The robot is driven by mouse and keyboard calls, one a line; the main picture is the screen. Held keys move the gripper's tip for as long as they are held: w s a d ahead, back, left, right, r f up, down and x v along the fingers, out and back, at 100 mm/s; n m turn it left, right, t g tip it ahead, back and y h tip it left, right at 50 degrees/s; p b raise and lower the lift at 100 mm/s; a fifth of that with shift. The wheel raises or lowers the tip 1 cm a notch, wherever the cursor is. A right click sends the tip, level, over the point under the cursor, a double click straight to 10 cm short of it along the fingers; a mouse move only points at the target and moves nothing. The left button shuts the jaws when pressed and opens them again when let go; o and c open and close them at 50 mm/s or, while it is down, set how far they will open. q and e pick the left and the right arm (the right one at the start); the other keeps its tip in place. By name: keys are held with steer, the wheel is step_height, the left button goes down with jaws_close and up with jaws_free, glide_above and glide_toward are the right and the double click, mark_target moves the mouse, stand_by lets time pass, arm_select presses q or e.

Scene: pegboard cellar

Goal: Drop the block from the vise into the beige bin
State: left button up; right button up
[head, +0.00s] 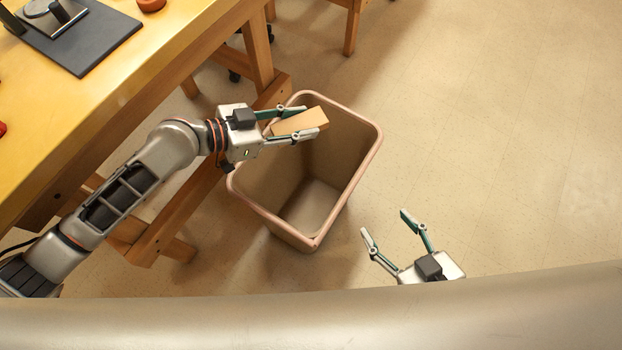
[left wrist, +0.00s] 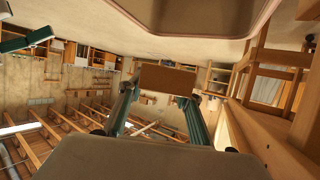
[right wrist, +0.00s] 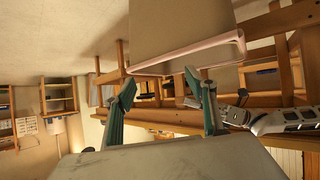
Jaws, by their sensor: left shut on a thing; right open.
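The block (head: 300,121) is a tan wooden piece between the fingers of my left gripper (head: 296,123), which is shut on it. It also shows between the fingertips in the left wrist view (left wrist: 168,80). The beige bin (head: 375,135) stands on the floor, its inside visible and empty. In the head view the left gripper and block are over the far part of the bin opening. My right gripper (head: 385,222) is open and empty, to the right of the bin's near end. The bin also shows in the right wrist view (right wrist: 185,30).
The wooden workbench (head: 130,85) is at the left, with a dark plate (head: 85,45) bearing a metal device that may be the vise, partly cut off. Bench legs and a rail stand close to the bin's left side. The floor (head: 490,130) at right is clear.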

arm_select(q)
step_height(320, 180, down, 6)
steer(key=b, duration=0.3)
arm_select(e)
steer(key=shift+w+a+r+m+t+y, duration=0.2)
steer(key=shift+a+r, duration=0.2)
steer(key=shift+a, duration=0.2)
steer(key=shift+w+a+r+m+t+y, duration=0.1)
steer(key=shift+w+a+r+m+y, duration=0.1)
steer(key=shift+a+r, duration=0.3)
steer(key=shift+a+f, duration=0.1)
arm_select(q)
steer(key=o, duration=1.2)
steer(key=shift+s, duration=0.1)
steer(key=shift+v, duration=3.8)
steer(key=shift+s, duration=0.1)
